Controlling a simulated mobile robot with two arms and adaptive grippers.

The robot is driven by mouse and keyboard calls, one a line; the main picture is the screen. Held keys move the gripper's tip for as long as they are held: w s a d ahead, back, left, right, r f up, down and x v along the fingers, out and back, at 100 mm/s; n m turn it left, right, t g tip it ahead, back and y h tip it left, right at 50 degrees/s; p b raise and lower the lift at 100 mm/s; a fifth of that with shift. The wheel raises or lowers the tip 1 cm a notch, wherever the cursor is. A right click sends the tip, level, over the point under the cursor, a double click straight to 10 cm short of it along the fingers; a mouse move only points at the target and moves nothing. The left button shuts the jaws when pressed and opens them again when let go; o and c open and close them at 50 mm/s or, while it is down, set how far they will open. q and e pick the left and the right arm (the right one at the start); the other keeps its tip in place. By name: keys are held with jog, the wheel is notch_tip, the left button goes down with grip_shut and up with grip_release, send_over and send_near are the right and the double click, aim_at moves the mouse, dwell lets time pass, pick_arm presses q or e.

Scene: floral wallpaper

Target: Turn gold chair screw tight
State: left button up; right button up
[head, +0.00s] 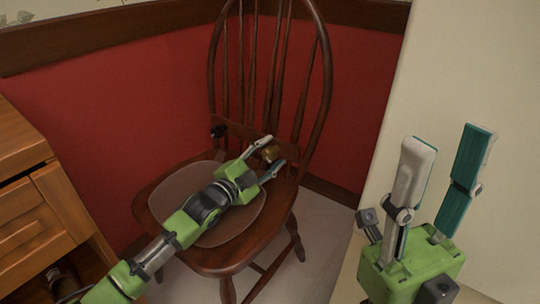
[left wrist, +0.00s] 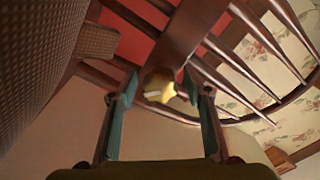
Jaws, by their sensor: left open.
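A dark wooden chair (head: 228,262) with a spindle back stands in the corner. A gold screw (head: 271,153) sits at the back of its seat, near the base of the backrest. In the left wrist view the gold screw (left wrist: 160,89) shows between my left fingers. My left gripper (head: 270,156) is open, with one finger on each side of the screw; I cannot tell whether either touches it. My arm hides part of the seat. My right gripper (head: 446,142) is open and empty at the lower right, away from the chair.
A round flat pad (head: 243,222) lies on the seat below my left arm. A wooden drawer cabinet (head: 40,215) stands at the left. A red wall panel (head: 110,110) is behind the chair, and a pale wall (head: 460,70) is at the right.

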pick_arm(q)
jog(key=c, duration=1.1)
jog(key=shift+p, duration=0.3)
